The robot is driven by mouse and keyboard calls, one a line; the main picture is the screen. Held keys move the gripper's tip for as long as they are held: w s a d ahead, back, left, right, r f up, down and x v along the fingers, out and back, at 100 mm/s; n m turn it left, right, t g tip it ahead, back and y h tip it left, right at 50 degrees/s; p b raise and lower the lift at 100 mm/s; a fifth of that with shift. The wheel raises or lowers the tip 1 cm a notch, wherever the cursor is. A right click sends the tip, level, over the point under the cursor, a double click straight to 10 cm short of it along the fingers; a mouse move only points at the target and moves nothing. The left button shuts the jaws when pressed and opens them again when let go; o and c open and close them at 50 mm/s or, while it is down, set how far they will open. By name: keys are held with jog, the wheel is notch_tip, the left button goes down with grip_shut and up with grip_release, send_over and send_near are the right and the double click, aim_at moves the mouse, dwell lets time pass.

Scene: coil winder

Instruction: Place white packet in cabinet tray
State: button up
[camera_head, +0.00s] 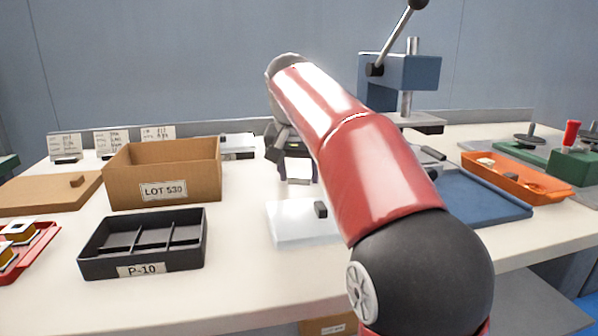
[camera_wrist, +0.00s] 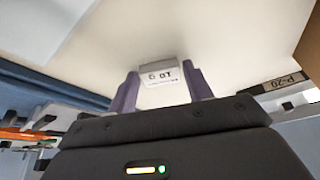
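The white packet (camera_wrist: 163,76) has dark print on it and sits between the two purple fingertips of my gripper (camera_wrist: 162,88) in the wrist view. The fingers press on its two sides, and it appears held above the pale table. In the head view my gripper (camera_head: 298,168) points down behind the red arm link, with the white packet (camera_head: 299,172) at its tips. No cabinet can be made out. A grey tray (camera_wrist: 300,98) labelled P-20 shows at the right of the wrist view; I cannot tell whether it is the cabinet tray.
A cardboard box (camera_head: 165,172) marked LOT 530 stands left of my gripper. A black divided tray (camera_head: 143,268) marked P-10 is in front of it. A white block (camera_head: 290,222) lies nearer. A blue tray (camera_head: 490,208), an orange tray (camera_head: 540,190) and a press (camera_head: 402,72) are right.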

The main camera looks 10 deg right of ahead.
jog(key=o, duration=0.3)
